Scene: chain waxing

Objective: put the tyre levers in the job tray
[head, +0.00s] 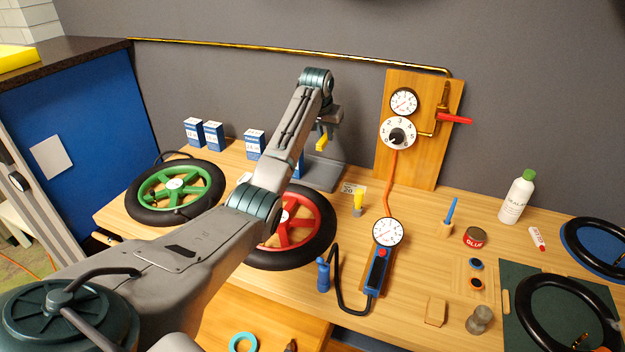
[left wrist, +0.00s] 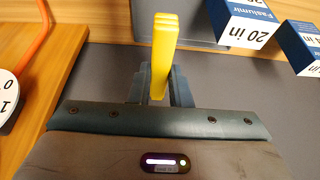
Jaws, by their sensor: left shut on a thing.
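My left gripper (head: 323,128) is raised above the back of the bench, in front of the grey wall. It is shut on the yellow tyre levers (head: 321,142), which hang below it. In the left wrist view the levers (left wrist: 163,52) show as a close yellow stack between the fingers (left wrist: 161,92). A grey tray-like piece (head: 328,178), perhaps the job tray, lies on the bench below the gripper and apart from the levers. My left arm hides part of it. My right gripper is not in view.
Several blue-and-white boxes (head: 254,144) line the back of the bench. A green wheel (head: 176,188) and a red wheel (head: 298,226) lie at left. A gauge board (head: 420,160) stands right of the gripper. A small yellow-topped piece (head: 358,200) stands near the grey piece.

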